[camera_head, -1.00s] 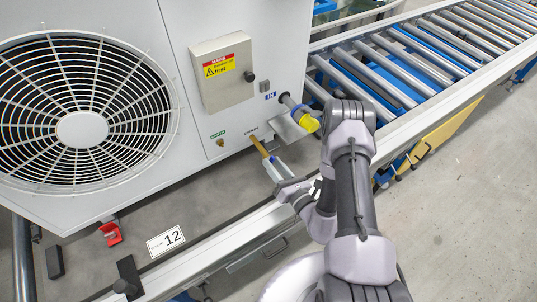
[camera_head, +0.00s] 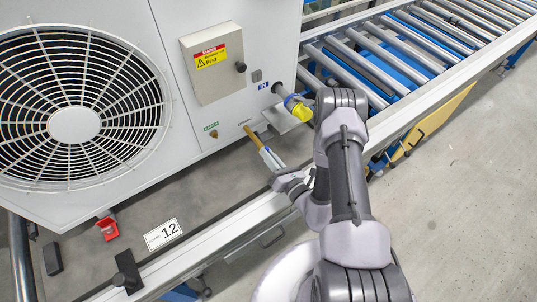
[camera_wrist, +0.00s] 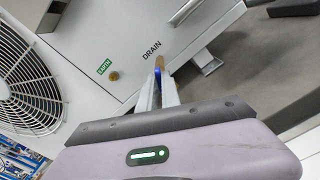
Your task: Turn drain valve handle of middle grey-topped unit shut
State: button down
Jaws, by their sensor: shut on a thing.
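The unit (camera_head: 175,120) has a light grey cabinet with a large round fan grille, and its top is out of view. In the wrist view the handle (camera_wrist: 159,63) shows just below the word DRAIN. My gripper (camera_head: 268,156) is shut on the handle, its pale fingers around the outer end. In the wrist view my gripper (camera_wrist: 158,85) hides most of the lever and the valve body behind it.
A grey box with a warning label (camera_head: 212,62) and a pipe with a yellow end (camera_head: 298,108) sit above the handle. A roller conveyor (camera_head: 400,50) runs behind. A red clip (camera_head: 108,228) and a plate marked 12 (camera_head: 163,234) lie left on the bench.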

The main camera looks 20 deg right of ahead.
jog(key=m+p, duration=0.2)
jog(key=m, duration=0.9)
jog(key=shift+r+m, duration=0.1)
jog(key=shift+m, duration=0.3)
dwell(0.3)
jog(key=c, duration=1.6)
grip_release()
jog(key=shift+o, duration=0.2)
